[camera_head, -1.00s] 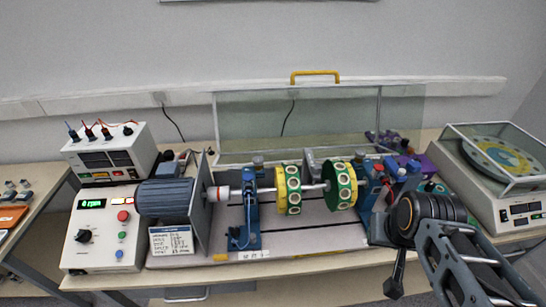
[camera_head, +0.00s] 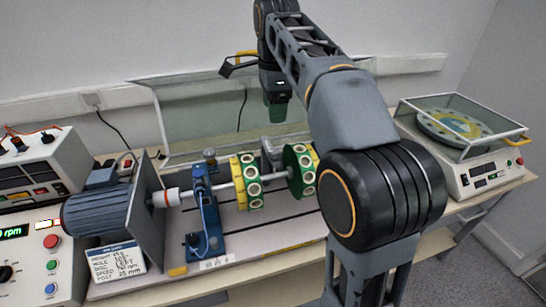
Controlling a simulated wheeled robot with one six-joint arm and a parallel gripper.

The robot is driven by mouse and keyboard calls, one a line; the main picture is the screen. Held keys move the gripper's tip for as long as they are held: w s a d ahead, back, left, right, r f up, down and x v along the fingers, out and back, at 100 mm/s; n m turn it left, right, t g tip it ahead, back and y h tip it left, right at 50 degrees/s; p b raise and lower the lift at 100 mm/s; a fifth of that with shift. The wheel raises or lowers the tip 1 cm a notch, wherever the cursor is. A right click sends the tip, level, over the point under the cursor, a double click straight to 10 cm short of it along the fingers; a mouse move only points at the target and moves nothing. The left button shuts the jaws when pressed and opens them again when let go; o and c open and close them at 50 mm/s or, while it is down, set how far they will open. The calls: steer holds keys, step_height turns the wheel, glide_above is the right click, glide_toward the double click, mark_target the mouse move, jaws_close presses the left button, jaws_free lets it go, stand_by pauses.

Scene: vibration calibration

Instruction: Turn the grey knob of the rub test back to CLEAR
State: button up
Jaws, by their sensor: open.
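My gripper (camera_head: 277,112) points down above the shaft, over the gap between the two discs. It is open, and nothing shows between its fingers. Below it, a grey part (camera_head: 269,154) stands behind the shaft between the yellow-and-green left disc (camera_head: 246,182) and the right disc (camera_head: 299,168). This may be the rub test. I cannot make out its knob or the CLEAR mark at this size. The gripper appears apart from the grey part and the discs.
The motor (camera_head: 95,212) and a blue bearing stand (camera_head: 206,215) are left of the discs. A clear guard (camera_head: 200,110) with a yellow handle stands behind. My arm hides the right end of the rig. A covered balance-like machine (camera_head: 480,175) stands at the right.

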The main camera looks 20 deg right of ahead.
mark_target(273, 151)
steer(key=f+m+b, duration=0.1)
steer(key=f, duration=0.3)
steer(key=w+f+m+b, duration=0.1)
steer(key=f+b, duration=0.1)
steer(key=f, duration=0.3)
steer(key=f+m+b, duration=0.1)
steer(key=f+b, duration=0.1)
steer(key=f, duration=0.2)
steer(key=shift+w+f+g, duration=0.2)
steer(key=shift+w+g, duration=0.05)
steer(key=shift+g, duration=0.05)
steer(key=c, duration=0.9)
